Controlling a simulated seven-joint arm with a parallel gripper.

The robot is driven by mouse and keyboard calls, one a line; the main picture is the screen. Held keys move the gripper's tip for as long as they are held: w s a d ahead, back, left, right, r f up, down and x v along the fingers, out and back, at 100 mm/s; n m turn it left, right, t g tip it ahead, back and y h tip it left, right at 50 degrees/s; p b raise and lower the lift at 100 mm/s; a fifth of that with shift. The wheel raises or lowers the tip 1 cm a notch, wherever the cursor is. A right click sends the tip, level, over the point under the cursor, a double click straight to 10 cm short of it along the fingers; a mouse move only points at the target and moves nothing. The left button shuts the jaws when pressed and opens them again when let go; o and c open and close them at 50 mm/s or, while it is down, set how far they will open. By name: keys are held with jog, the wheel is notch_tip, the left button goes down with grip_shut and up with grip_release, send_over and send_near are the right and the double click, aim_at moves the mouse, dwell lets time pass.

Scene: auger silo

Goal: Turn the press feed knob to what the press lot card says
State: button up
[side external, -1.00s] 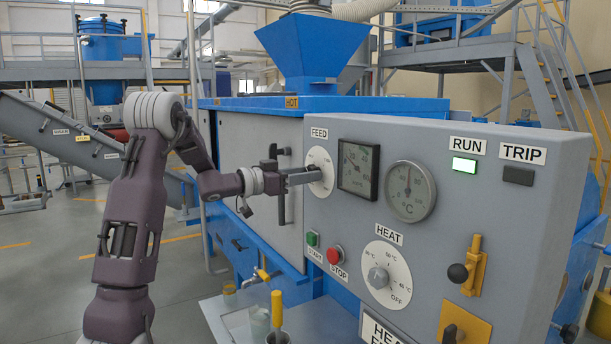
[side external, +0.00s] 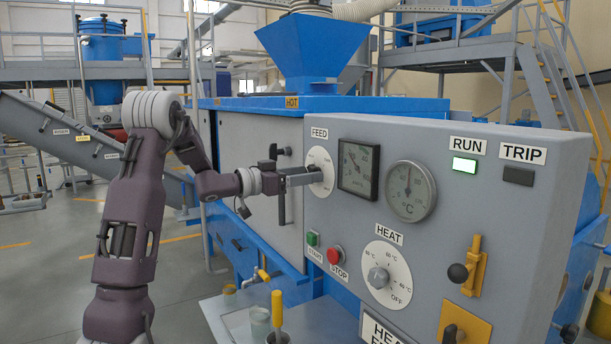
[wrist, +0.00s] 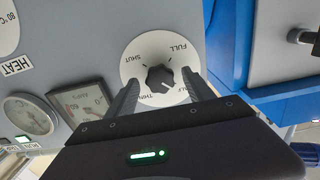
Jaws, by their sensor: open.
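The press feed dial (side external: 322,157) is a round white plate under the FEED label, at the left end of the grey panel. In the wrist view the dial (wrist: 135,62) reads SHUT, FULL, HALF and THIN, partly covered by my fingers. The black feed knob (wrist: 159,77) sits at its centre; its exact setting is hard to tell. My gripper (wrist: 163,86) is open, with one finger on each side of the knob; I cannot tell whether they touch it. From the side, my gripper (side external: 314,177) reaches the dial and hides the knob. I cannot make out a press lot card.
Right of the dial are a square gauge (side external: 358,168) and a round temperature gauge (side external: 408,191). Below are the green START button (side external: 312,238), red STOP button (side external: 335,256) and HEAT knob (side external: 378,278). A yellow-handled tool (side external: 277,310) stands below the panel. The RUN lamp (side external: 464,167) is lit.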

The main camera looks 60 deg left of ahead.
jog(key=s, duration=0.6)
jog(key=shift+s, duration=0.3)
jog(key=w+d+r+n+g+y, duration=0.1)
jog(key=d+r+n+g+y, duration=0.25)
jog(key=d+y, duration=0.35)
jog(key=s+d+f+m+g+h, duration=0.1)
jog(key=s+d+f+g+h, duration=0.2)
jog(key=s+d, duration=0.9)
jog(key=s+d+f+m+g+h, duration=0.2)
jog(key=s+d+f+g+h, duration=0.2)
jog(key=s+d+f, duration=0.6)
jog(key=s+d+g, duration=0.2)
jog(key=shift+d, duration=0.35)
jog(key=shift+f+m, duration=0.1)
jog(key=shift+m, duration=0.15)
